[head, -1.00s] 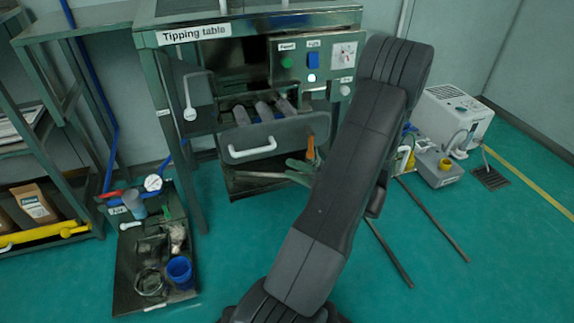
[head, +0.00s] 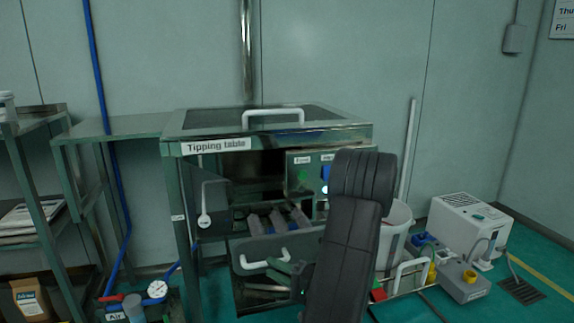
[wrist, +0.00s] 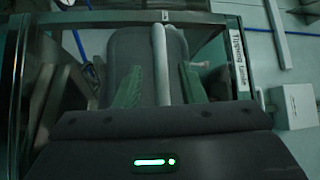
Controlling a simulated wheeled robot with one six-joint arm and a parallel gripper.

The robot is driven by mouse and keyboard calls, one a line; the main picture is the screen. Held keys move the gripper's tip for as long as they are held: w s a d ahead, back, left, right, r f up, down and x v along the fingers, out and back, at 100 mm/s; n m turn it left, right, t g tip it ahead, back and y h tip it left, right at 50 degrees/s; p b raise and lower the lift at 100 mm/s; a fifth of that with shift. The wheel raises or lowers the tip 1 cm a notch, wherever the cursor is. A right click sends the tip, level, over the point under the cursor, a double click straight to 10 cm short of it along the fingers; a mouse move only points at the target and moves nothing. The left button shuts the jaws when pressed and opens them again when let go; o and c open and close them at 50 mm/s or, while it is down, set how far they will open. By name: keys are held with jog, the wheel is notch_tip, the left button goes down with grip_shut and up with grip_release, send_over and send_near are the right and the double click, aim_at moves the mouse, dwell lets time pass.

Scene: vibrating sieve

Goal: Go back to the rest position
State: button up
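My gripper (head: 284,269) shows as green fingers in the head view, low in front of the tipping table (head: 185,148) and beside the white handle of its dark drawer (head: 250,243). My dark arm hides part of it. In the wrist view my gripper (wrist: 160,76) has its two green fingers wide apart, with no object held between them. A white bar (wrist: 160,60) shows between the fingers in that picture; its distance from them cannot be told. The drawer is pulled out, with several tube-like pieces in it.
A lid handle (head: 272,115) stands on top of the table. A shelf (head: 40,195) is at left. A white bucket (head: 392,235), a pump unit (head: 463,283) and a white box (head: 470,220) stand at right. A floor tray's gauge (head: 157,290) shows at lower left.

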aim_at(264, 264)
jog(key=x, duration=0.4)
jog(key=shift+b, duration=0.3)
jog(key=shift+w+a, duration=0.1)
jog(key=shift+w, duration=0.2)
